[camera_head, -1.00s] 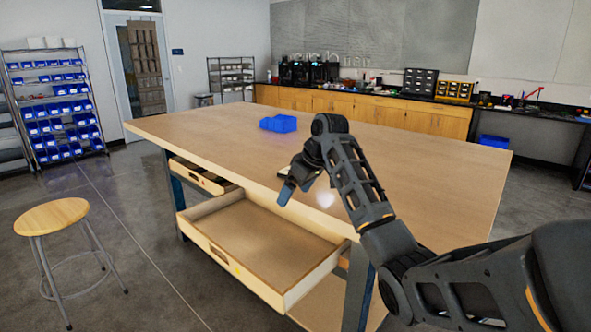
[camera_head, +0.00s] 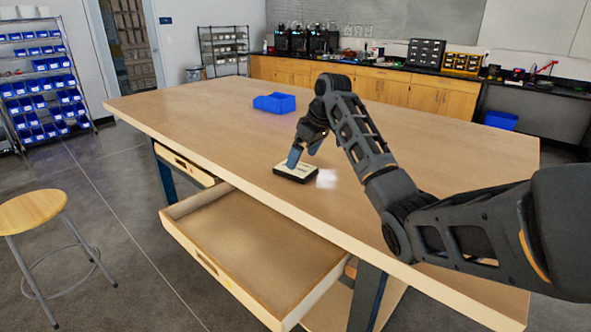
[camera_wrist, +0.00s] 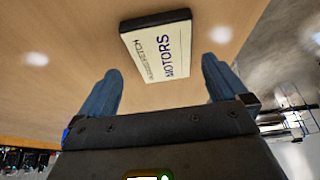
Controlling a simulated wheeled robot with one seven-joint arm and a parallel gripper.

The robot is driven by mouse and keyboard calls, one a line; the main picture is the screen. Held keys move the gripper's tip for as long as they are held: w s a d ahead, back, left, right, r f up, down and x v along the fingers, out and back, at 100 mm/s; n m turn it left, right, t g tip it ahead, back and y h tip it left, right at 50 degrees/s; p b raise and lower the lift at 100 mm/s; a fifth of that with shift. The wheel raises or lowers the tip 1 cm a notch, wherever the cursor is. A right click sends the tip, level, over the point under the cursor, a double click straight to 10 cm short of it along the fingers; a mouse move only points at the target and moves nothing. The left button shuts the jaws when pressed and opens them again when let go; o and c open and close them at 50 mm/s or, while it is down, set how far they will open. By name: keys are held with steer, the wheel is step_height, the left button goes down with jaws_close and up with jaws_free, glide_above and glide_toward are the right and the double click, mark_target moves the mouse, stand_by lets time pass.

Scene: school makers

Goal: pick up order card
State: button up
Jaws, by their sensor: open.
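The order card (camera_head: 296,173) is a flat white piece with a dark edge, lying on the wooden table near its front edge. In the wrist view the card (camera_wrist: 163,45) shows printed text, with "MOTORS" readable. My gripper (camera_head: 304,154) points down just above the card. In the wrist view my gripper (camera_wrist: 162,72) has its two blue fingers apart with nothing between them. The card lies beyond the fingertips, roughly centred between them. Whether a fingertip touches the card I cannot tell.
The wooden table (camera_head: 200,115) is mostly clear. A blue bin (camera_head: 274,103) stands farther back on it. A large empty drawer (camera_head: 250,250) is pulled out below the front edge, with a smaller drawer (camera_head: 185,165) partly open. A stool (camera_head: 32,210) stands at left.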

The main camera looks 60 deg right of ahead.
mark_target(297, 168)
steer(key=x, duration=0.4)
steer(key=shift+a+p, duration=0.1)
steer(key=shift+p, duration=0.2)
steer(key=c, duration=0.9)
